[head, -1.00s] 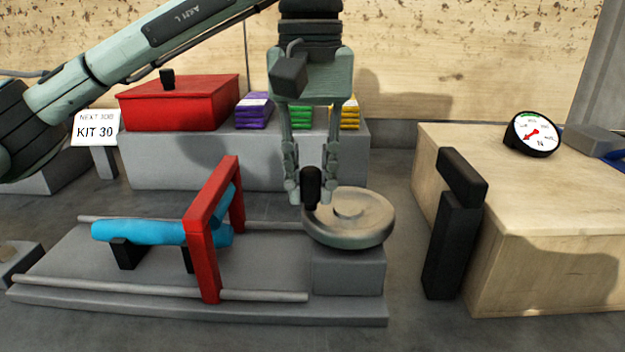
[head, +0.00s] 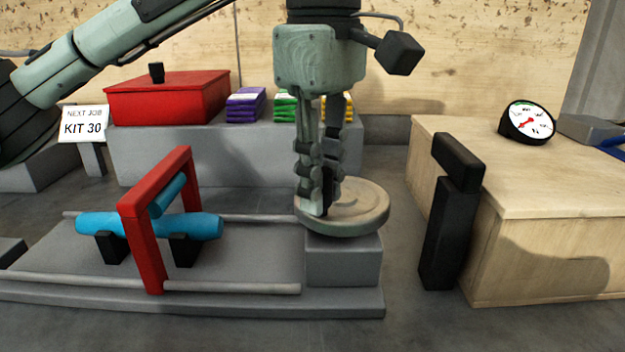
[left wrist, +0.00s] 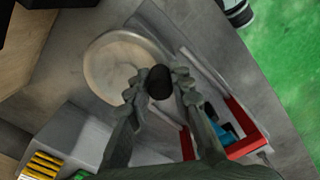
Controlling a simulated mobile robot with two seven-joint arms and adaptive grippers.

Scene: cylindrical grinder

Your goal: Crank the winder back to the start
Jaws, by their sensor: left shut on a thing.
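The winder is a round grey wheel (head: 365,207) lying flat on a grey block, with an upright black knob (left wrist: 159,79) near its rim. My left gripper (head: 325,200) reaches down from above and is shut on the knob, which its fingers partly hide in the head view. In the left wrist view the knob sits between the fingertips (left wrist: 160,86), with the wheel (left wrist: 112,68) behind it. A red frame (head: 150,240) straddles the base left of the wheel, around the middle of a blue cylinder (head: 205,226). My right gripper is not in view.
Black supports (head: 183,249) hold the blue cylinder between two rails (head: 232,287). A black post (head: 449,235) and a wooden box (head: 540,260) with a round gauge (head: 528,121) stand at right. A red box (head: 165,102) and coloured packets (head: 245,104) sit on a grey ledge behind.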

